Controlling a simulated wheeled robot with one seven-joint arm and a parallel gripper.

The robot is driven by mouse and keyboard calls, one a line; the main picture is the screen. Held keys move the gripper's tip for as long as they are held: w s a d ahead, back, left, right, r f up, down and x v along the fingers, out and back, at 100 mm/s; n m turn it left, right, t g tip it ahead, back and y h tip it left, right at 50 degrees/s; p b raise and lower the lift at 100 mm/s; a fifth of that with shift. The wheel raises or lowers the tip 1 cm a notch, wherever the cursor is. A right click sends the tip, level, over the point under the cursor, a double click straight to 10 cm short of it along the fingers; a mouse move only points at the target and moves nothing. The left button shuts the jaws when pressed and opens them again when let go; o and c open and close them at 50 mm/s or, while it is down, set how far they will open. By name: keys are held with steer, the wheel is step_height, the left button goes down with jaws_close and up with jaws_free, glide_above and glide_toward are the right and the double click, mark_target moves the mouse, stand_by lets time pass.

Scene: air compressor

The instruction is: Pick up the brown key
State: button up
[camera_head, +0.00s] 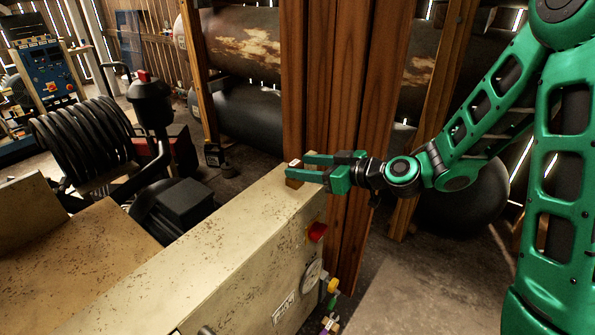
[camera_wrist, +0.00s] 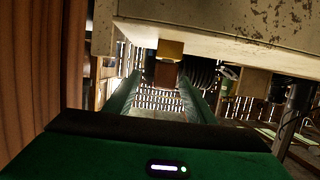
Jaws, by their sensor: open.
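The brown key (camera_head: 293,183) looks like a small brown block at the far end of the beige cabinet's (camera_head: 232,232) top, with a pale patch above it. My gripper (camera_head: 297,165) reaches in from the right, level with it, one finger on either side. In the wrist view the key (camera_wrist: 166,74) shows a brown face and a yellowish part between the fingertips of my gripper (camera_wrist: 160,80). The fingers stand apart, with dark gaps beside the key. Part of the key is hidden behind the near finger in the head view.
The cabinet's end face carries a red switch (camera_head: 317,232), a round gauge (camera_head: 312,271) and coloured small parts (camera_head: 332,286) low down. Wooden posts (camera_head: 340,100) stand close behind my gripper. A hose reel (camera_head: 85,140) is at left, and large dark tanks (camera_head: 238,45) lie behind.

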mark_target(284, 167)
steer(key=shift+s+a+f+x, duration=0.1)
steer(key=shift+s+x, duration=0.1)
steer(key=shift+x, duration=1.5)
steer(key=shift+s+a+f+x, duration=0.1)
steer(key=shift+s+x, duration=0.05)
steer(key=shift+x, duration=1.6)
steer(key=c, duration=1.2)
